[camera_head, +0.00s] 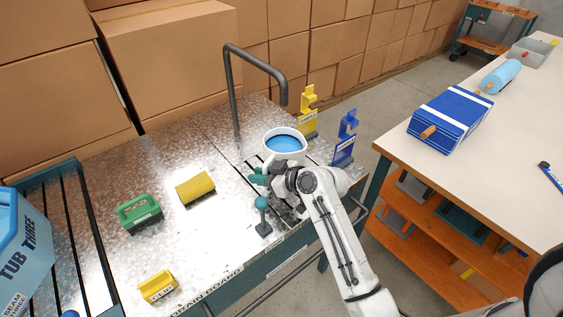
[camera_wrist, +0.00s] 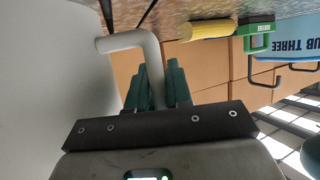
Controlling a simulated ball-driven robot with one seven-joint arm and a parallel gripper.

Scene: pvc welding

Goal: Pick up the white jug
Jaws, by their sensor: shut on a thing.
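The white jug (camera_head: 271,149) with blue inside is upright over the right part of the metal workbench, just below the end of a bent grey pipe. In the wrist view the jug (camera_wrist: 50,90) fills the left side, and its white handle (camera_wrist: 128,41) runs down between my fingers. My gripper (camera_wrist: 157,85) has teal fingers and is shut on the handle. In the head view my gripper (camera_head: 258,176) is at the jug's near left side, partly hidden by my arm. I cannot tell whether the jug's base touches the bench.
The bent pipe (camera_head: 232,90) stands close behind the jug. Yellow (camera_head: 308,112) and blue (camera_head: 345,139) stands are to its right. A teal-knobbed lever (camera_head: 263,214) is in front.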

